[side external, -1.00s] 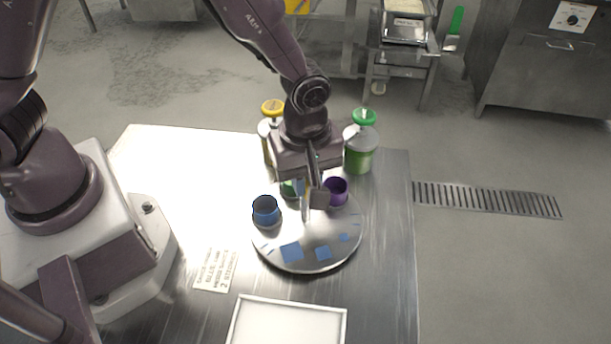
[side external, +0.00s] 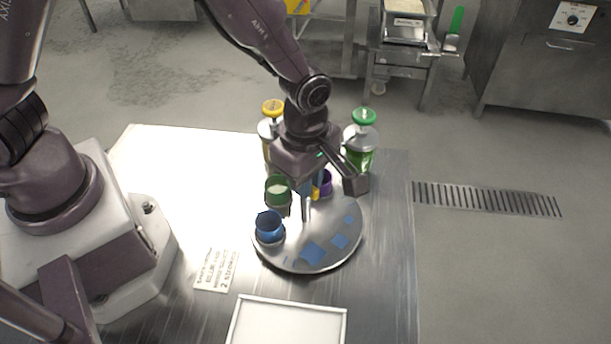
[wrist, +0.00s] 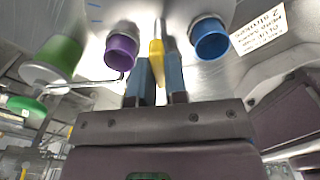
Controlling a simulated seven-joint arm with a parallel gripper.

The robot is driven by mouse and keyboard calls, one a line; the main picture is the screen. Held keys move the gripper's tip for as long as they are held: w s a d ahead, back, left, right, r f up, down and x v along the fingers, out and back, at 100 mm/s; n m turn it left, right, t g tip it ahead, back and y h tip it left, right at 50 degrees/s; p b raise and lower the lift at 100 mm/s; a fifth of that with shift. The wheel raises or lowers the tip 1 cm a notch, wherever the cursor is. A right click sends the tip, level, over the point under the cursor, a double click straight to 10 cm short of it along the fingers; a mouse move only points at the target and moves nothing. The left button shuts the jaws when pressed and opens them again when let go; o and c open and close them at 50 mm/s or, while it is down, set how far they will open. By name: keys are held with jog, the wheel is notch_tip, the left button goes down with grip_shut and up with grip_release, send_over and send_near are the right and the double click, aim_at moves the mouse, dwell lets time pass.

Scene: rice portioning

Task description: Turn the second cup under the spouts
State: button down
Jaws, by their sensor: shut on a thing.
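A round metal turntable (side external: 300,263) with blue square marks carries three cups. The blue cup (side external: 269,228) is at its left front edge. The green cup (side external: 278,191), with pale contents, is behind it at the left. The purple cup (side external: 326,184) is at the back, partly hidden by my gripper. My gripper (wrist: 159,82) is low over the turntable, its blue fingers shut on a yellow peg (wrist: 156,58). In the wrist view the purple cup (wrist: 122,50) is left of the peg and the blue cup (wrist: 210,39) is right of it.
A yellow-topped dispenser (side external: 273,110) and a green-topped dispenser (side external: 362,138) stand behind the turntable; my gripper hides their lower middle area. A white tray (side external: 290,301) lies in front. A printed card (side external: 216,270) lies at the left.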

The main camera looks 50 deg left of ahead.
jog(key=shift+r+n, duration=0.1)
jog(key=shift+n, duration=1.4)
jog(key=c, duration=1.1)
grip_release()
jog(key=shift+c, duration=0.2)
notch_tip(320, 180, up, 13)
